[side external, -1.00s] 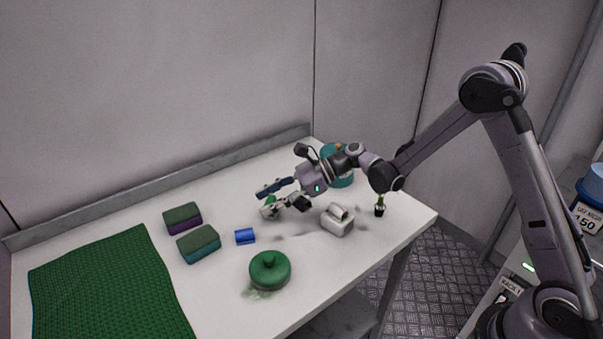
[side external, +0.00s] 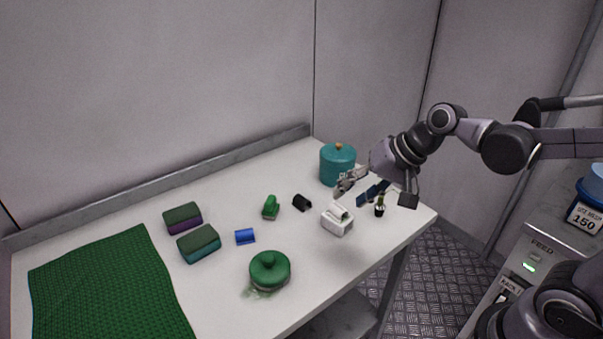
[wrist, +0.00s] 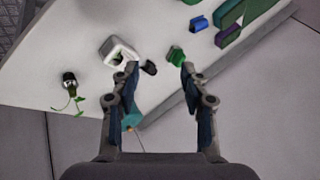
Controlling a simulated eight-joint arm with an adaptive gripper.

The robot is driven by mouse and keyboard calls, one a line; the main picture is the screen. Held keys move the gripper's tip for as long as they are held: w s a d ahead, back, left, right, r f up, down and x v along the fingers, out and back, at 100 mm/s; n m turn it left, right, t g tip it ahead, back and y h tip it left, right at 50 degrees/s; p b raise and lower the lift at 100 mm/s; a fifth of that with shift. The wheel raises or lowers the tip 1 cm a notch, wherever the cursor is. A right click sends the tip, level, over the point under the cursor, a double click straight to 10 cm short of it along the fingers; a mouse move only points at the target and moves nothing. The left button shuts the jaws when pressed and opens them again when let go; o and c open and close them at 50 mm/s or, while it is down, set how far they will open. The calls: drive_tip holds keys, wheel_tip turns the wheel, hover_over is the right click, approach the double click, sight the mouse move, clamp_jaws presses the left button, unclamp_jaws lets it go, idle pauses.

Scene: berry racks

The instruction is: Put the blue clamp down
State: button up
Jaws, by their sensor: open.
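The small blue piece (side external: 245,237), which I take for the blue clamp, lies on the white table (side external: 318,262) beside the two sponges. It also shows near the top of the wrist view (wrist: 199,24). My gripper (side external: 349,197) is open and empty above the right part of the table, well to the right of the blue piece. In the wrist view its two fingers (wrist: 160,68) are spread apart with nothing held between them.
A teal lidded pot (side external: 337,168), a white block-like holder (side external: 337,221) and a small potted plant (side external: 380,208) are near my gripper. A black piece (side external: 302,203), green clip (side external: 270,208), green lidded dish (side external: 268,271), sponges (side external: 199,243) and green mat (side external: 105,285) lie leftward.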

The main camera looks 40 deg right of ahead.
drive_tip(key=s+d+n+h, duration=0.3)
drive_tip(key=s+d+n, duration=0.1)
drive_tip(key=s+n, duration=0.2)
drive_tip(key=shift+s+d+f+t, duration=0.35)
drive_tip(key=shift+s+d+t, duration=0.05)
drive_tip(key=shift+s, duration=0.05)
drive_tip(key=o, duration=0.5)
drive_tip(key=shift+s+d+n, duration=0.2)
drive_tip(key=shift+n, duration=0.2)
drive_tip(key=shift+w, duration=0.1)
